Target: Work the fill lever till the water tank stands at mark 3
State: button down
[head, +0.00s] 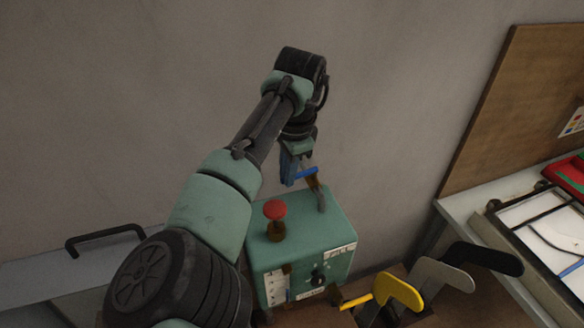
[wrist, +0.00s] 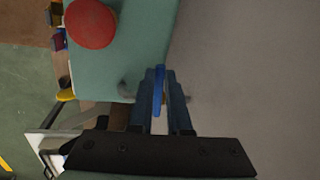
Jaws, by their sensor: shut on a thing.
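The green water tank unit (head: 300,245) stands against the wall, and its top also shows in the wrist view (wrist: 125,45). A lever with a blue handle (head: 306,173) rises from the right of its top on a grey post (head: 320,199). My gripper (head: 290,172) is at this handle from the left. In the wrist view the two blue-grey fingers (wrist: 164,78) are shut on the blue handle (wrist: 158,92), one on each side. A white gauge panel (head: 276,287) is on the front left; its marks and water level are too small to read.
A red mushroom knob (head: 275,210) stands on the unit's top, left of the lever. A black dial (head: 318,278) is on its front. Yellow, grey and black levers (head: 398,290) stand at the lower right. A brown board (head: 520,105) leans behind the right bench.

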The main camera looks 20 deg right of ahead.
jog(key=shift+w+m, duration=0.4)
jog(key=shift+m, duration=0.3)
jog(key=c, duration=0.9)
grip_release()
jog(key=shift+w, duration=0.1)
jog(key=shift+o, duration=0.2)
notch_tip(320, 180, up, 13)
jog(key=s+b, duration=0.2)
jog(key=shift+s+b, duration=0.3)
jog(key=shift+b, duration=0.1)
jog(key=shift+f, duration=0.1)
